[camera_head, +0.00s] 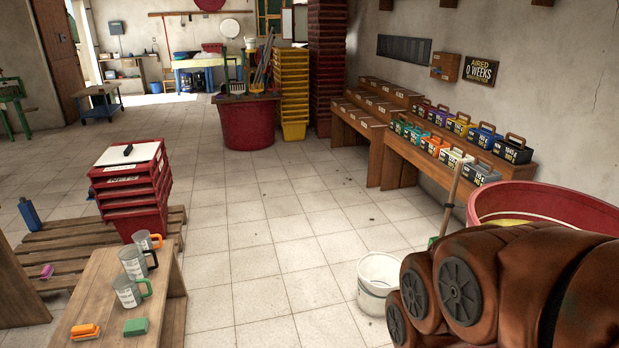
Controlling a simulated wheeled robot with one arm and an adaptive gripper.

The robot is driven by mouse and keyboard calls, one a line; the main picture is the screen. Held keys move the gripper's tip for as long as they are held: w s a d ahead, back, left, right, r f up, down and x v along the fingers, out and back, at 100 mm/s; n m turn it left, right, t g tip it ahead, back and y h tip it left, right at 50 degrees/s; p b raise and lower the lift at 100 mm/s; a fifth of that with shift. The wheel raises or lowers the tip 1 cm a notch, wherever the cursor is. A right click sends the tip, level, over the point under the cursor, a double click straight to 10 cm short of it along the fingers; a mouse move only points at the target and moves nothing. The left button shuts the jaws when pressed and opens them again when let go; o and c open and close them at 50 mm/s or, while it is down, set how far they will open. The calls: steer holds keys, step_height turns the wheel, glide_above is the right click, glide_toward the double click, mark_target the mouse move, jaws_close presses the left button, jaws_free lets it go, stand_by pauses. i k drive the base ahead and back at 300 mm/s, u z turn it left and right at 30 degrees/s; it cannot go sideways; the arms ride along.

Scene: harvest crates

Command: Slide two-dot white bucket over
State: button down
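A white bucket (374,301) stands upright on the tiled floor, low and right of centre in the head view. Its open top faces up, and the inside looks pale and empty as far as it shows. Its lower right side is partly hidden by a brown shape close to the camera. I cannot make out dots on it at this size. No second white bucket shows clearly. My gripper is not in view.
A large red tub (545,203) stands right of the bucket, with a wooden handle (452,197) leaning near it. At left are a wooden bench (105,290) with mugs and stacked red crates (133,190) on a pallet. The middle floor (270,240) is clear.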

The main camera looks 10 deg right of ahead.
mark_target(382, 270)
steer(key=i, duration=3.85)
steer(key=z, duration=1)
